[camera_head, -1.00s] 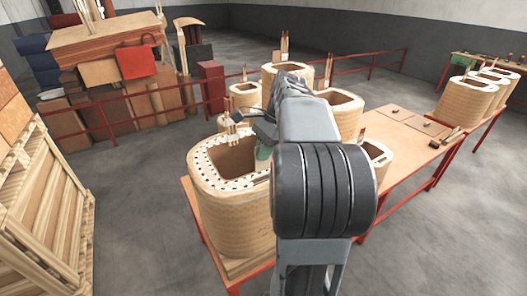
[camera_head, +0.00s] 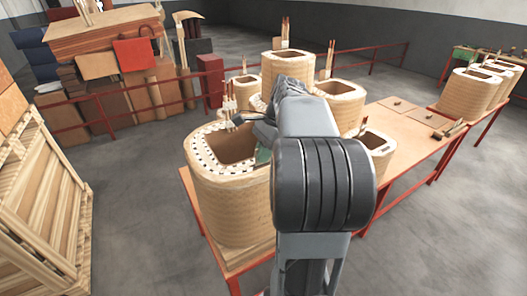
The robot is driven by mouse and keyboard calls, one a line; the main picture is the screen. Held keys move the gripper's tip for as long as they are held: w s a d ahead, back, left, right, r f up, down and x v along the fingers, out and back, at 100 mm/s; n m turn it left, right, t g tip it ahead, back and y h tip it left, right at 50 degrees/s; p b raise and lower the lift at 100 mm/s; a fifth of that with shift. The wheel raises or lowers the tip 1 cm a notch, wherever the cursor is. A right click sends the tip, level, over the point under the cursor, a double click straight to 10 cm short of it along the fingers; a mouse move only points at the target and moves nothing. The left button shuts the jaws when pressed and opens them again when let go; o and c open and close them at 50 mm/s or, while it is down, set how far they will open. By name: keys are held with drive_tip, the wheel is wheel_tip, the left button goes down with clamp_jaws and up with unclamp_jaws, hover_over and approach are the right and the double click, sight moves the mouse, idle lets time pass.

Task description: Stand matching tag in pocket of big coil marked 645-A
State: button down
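A big wound coil (camera_head: 232,205) with a pale top rim, dotted with dark marks, stands at the near left end of the table. Upright wooden pieces (camera_head: 229,102) show at its far rim. My gripper is mostly hidden behind my own arm; a dark part near its end (camera_head: 246,119) shows over the coil's far rim. I cannot tell its fingers apart or whether it holds anything. Other coils stand behind, including a tall one (camera_head: 284,72), one at the right (camera_head: 345,103) and a smaller one (camera_head: 378,146). No tag or 645-A marking is readable.
The red-framed table (camera_head: 410,160) has thin panels and small items on its right part. More coils (camera_head: 470,92) stand on a far-right table. Wooden crates (camera_head: 45,200) are at the left. A red railing (camera_head: 130,95) runs behind. Grey floor is open between.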

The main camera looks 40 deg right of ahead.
drive_tip(key=c, duration=1.3)
unclamp_jaws()
drive_tip(key=shift+o, duration=0.2)
drive_tip(key=w+p+v, duration=0.1)
drive_tip(key=p+v, duration=0.1)
drive_tip(key=v, duration=1.1)
drive_tip(key=shift+s+r, duration=0.4)
drive_tip(key=shift+s, duration=0.05)
